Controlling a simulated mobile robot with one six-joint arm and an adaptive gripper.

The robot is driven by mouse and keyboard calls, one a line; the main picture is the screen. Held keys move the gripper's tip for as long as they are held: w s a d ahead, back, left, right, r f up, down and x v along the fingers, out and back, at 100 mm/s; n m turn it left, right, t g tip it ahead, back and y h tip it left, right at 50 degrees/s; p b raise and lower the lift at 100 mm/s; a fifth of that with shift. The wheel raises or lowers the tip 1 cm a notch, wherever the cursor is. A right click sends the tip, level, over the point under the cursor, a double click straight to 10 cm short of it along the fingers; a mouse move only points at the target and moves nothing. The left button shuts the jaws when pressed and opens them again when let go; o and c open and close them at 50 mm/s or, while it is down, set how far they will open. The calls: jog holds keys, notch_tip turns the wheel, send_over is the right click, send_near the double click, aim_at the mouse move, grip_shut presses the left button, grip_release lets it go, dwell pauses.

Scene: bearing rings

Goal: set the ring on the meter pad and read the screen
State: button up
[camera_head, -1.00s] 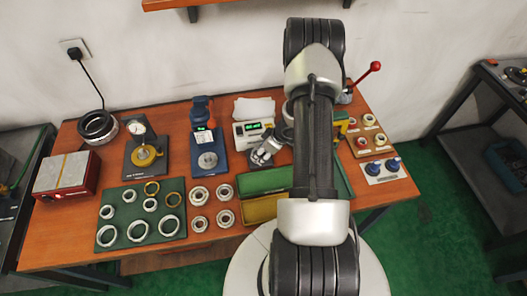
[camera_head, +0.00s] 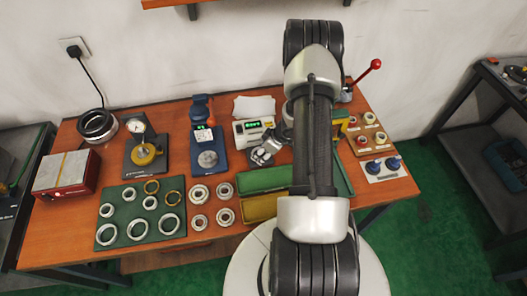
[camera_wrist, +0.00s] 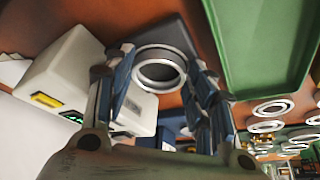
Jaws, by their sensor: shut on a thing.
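A steel bearing ring (camera_wrist: 160,72) sits between the two fingers of my gripper (camera_wrist: 168,80) in the wrist view. My gripper is shut on it, and it also shows in the head view (camera_head: 264,153), just in front of the white meter. The white meter (camera_head: 242,133) has a lit green screen (camera_head: 253,125); its digits are too small to read. In the wrist view the meter (camera_wrist: 72,68) is left of the fingers. A dark pad (camera_wrist: 188,36) lies behind the ring. Whether the ring touches the pad cannot be told.
A green tray (camera_head: 264,178) lies right beside the gripper. Several loose rings (camera_head: 199,193) lie left of it, near a green mat (camera_head: 107,238) with more rings. A blue instrument (camera_head: 204,133) and a dial gauge stand (camera_head: 146,153) are further left. My arm hides part of the bench.

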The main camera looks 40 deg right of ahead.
jog(key=o, duration=1.1)
jog(key=shift+o, duration=0.2)
notch_tip(320, 180, up, 7)
jog(key=p, duration=0.8)
jog(key=shift+r, duration=0.1)
